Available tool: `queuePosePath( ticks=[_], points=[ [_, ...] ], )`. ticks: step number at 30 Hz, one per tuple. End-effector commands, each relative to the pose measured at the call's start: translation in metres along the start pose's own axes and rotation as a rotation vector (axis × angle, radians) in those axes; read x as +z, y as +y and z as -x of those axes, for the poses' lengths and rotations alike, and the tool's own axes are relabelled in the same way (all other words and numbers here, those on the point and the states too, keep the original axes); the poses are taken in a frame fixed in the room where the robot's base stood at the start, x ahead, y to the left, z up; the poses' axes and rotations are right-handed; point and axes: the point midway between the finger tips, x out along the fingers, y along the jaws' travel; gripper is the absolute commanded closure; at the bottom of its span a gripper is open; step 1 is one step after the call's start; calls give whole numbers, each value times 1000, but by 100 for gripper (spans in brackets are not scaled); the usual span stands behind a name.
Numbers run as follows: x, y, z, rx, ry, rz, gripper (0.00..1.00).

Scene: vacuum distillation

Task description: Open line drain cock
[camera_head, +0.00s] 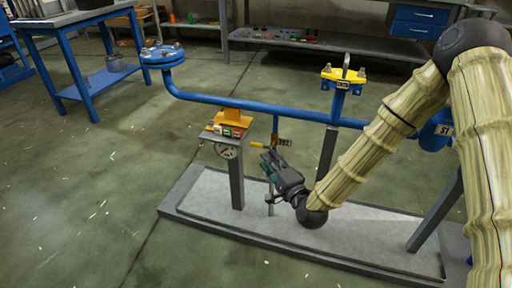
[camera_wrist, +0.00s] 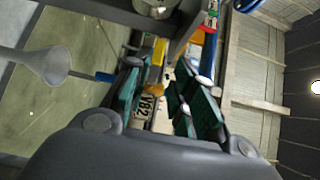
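A small valve with a yellow lever (camera_head: 264,146) hangs under the blue pipe (camera_head: 250,105), by a tag (camera_head: 285,142). I take this to be the drain cock. In the wrist view, yellow parts (camera_wrist: 158,58) and a tag reading VB2 (camera_wrist: 146,106) show between and beyond my fingers. My gripper (camera_head: 269,161) is just below the lever in the head view. In the wrist view its two green-padded fingers (camera_wrist: 158,90) are apart, with nothing clearly held between them. I cannot tell whether a finger touches the lever.
A small post stand (camera_head: 237,180) with a gauge and an orange block is left of my gripper. A yellow-topped valve (camera_head: 342,76) stands on the pipe at right. A pale funnel (camera_wrist: 45,65) shows at left in the wrist view.

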Motion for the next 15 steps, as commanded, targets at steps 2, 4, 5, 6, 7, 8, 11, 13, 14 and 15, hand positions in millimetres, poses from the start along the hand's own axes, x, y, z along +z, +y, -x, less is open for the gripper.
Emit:
queuePosePath(
  ticks=[2, 4, 5, 6, 7, 8, 11, 13, 14, 15],
  points=[
    [1, 2, -8, 0, -2, 1, 75],
    [0, 3, -17, 0, -1, 2, 75],
    [1, 3, -22, 0, -1, 3, 75],
    [1, 4, -28, 1, -2, 4, 75],
    [1, 4, -33, 2, -3, 4, 75],
    [1, 4, -38, 2, -2, 4, 75],
    [1, 4, -55, 2, -2, 4, 75],
    [1, 4, -66, 3, -2, 5, 75],
    [1, 4, -70, 3, -2, 4, 75],
    [1, 4, -76, 2, -1, 3, 75]
  ],
)
